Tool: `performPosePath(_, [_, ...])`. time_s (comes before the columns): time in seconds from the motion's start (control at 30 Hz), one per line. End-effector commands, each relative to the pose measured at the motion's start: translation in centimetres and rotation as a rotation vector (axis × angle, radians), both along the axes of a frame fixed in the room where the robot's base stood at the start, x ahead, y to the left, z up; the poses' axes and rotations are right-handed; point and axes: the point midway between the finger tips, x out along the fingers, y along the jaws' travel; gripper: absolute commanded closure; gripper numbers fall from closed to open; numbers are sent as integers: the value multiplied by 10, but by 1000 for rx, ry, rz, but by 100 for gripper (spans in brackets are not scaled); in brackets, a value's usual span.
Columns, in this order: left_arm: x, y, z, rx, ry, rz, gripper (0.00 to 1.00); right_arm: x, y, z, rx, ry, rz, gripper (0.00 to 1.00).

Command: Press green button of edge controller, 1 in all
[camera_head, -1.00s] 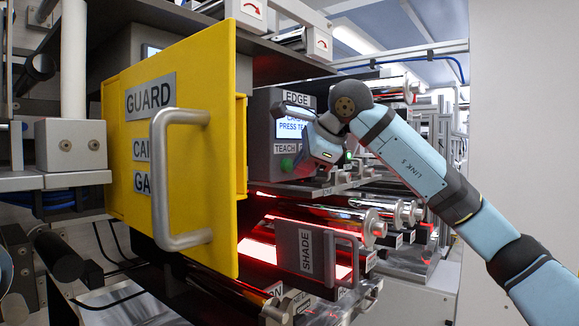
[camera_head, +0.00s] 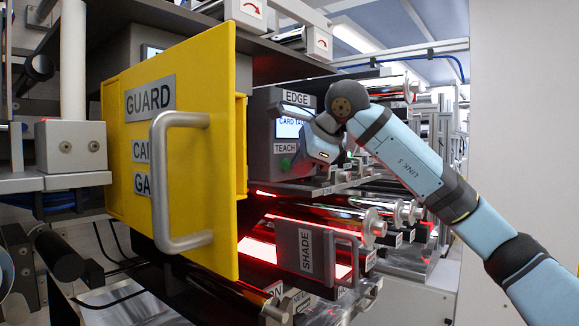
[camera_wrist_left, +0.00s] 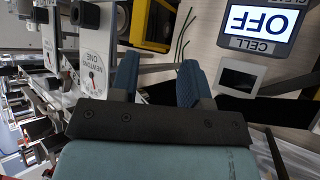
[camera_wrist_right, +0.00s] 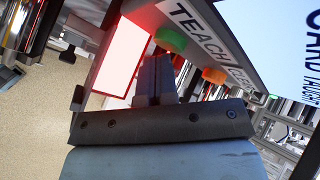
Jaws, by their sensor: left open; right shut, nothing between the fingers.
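The grey edge controller (camera_head: 261,135) stands right of the yellow guard, under an EDGE label. Its lit screen (camera_head: 289,129) is partly covered by my right gripper and reads "CARD TAU…". A green button (camera_head: 286,164) sits below the TEACH label; it also shows in the right wrist view (camera_wrist_right: 170,40), with an orange button (camera_wrist_right: 213,75) beside it. My right gripper (camera_wrist_right: 158,65) is shut and empty, its fingertips close to the green button in that view; I cannot tell if they touch. My left gripper (camera_wrist_left: 156,72) is open and empty, outside the head view.
The yellow guard (camera_head: 188,80) with its big handle (camera_head: 160,190) stands left of the controller. Below are shiny rollers (camera_head: 330,222) and a SHADE panel (camera_head: 292,246) over red light. In the left wrist view, a screen reading OFF (camera_wrist_left: 260,22) is above a CELL label.

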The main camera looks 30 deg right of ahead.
Motion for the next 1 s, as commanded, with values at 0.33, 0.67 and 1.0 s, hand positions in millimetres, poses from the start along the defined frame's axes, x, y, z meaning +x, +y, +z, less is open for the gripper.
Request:
performPosePath(0.33, [0,0,-4,0,-1,0,57,-14,-6,0,0,-1,1,100])
performPosePath(0.67, [0,0,-4,0,-1,0,57,-15,-6,0,0,-1,0,100])
performPosePath(1.0, [0,0,-13,-1,-2,0,57,-40,-17,-1,0,-1,-2,100])
